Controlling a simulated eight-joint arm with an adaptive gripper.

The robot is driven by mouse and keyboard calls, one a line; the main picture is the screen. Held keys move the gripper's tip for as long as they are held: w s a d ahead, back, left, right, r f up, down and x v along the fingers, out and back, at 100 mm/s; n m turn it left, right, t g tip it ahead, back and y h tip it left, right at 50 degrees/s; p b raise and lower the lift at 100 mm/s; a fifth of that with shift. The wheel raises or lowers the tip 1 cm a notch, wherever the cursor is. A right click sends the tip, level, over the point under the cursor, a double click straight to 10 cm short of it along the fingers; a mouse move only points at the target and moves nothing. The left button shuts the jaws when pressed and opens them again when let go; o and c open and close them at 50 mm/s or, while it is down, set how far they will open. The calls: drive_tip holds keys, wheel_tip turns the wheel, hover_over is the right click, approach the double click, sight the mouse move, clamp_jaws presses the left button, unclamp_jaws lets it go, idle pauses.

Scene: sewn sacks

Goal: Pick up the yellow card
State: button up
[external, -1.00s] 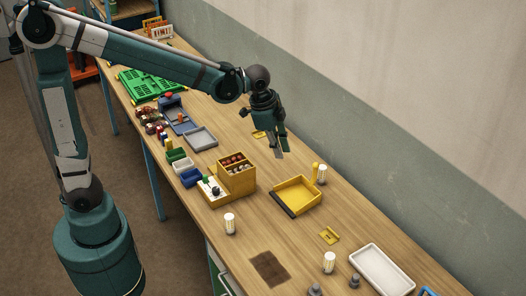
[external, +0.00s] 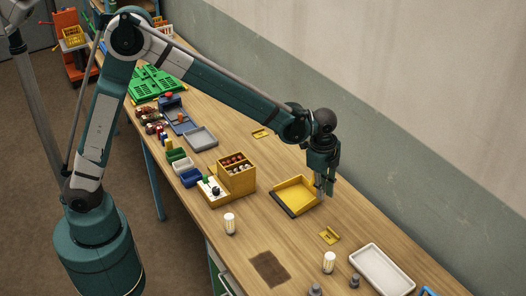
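Two small flat yellow pieces lie on the bench, and I cannot tell for certain which is the card. One yellow piece (external: 329,236) lies right of the yellow tray, toward the front. The other yellow piece (external: 261,133) lies farther back, near the wall side. My gripper (external: 323,197) points down at the right edge of the yellow tray (external: 282,208), behind and slightly left of the nearer piece. It appears to hold nothing. The finger gap is too small and dark to judge.
A white cylinder (external: 329,262) and a white tray (external: 383,270) stand near the front piece. Another white cylinder (external: 229,223) and a yellow box with compartments (external: 240,182) stand to the left. The wall runs along the right. Bare wood surrounds the far piece.

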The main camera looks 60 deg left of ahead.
sight(334, 233)
drive_tip(key=d+f, duration=0.2)
drive_tip(key=w+d+f+m, duration=0.1)
drive_tip(key=d+f, duration=0.1)
drive_tip(key=f, duration=0.1)
drive_tip(key=w+d+f+m+g, duration=0.1)
drive_tip(key=d+f, duration=0.2)
drive_tip(key=shift+f, duration=0.1)
drive_tip(key=shift+f, duration=1.3)
drive_tip(key=shift+f, duration=0.15)
drive_tip(key=shift+w+f, duration=0.1)
drive_tip(key=shift+f, duration=2.35)
clamp_jaws()
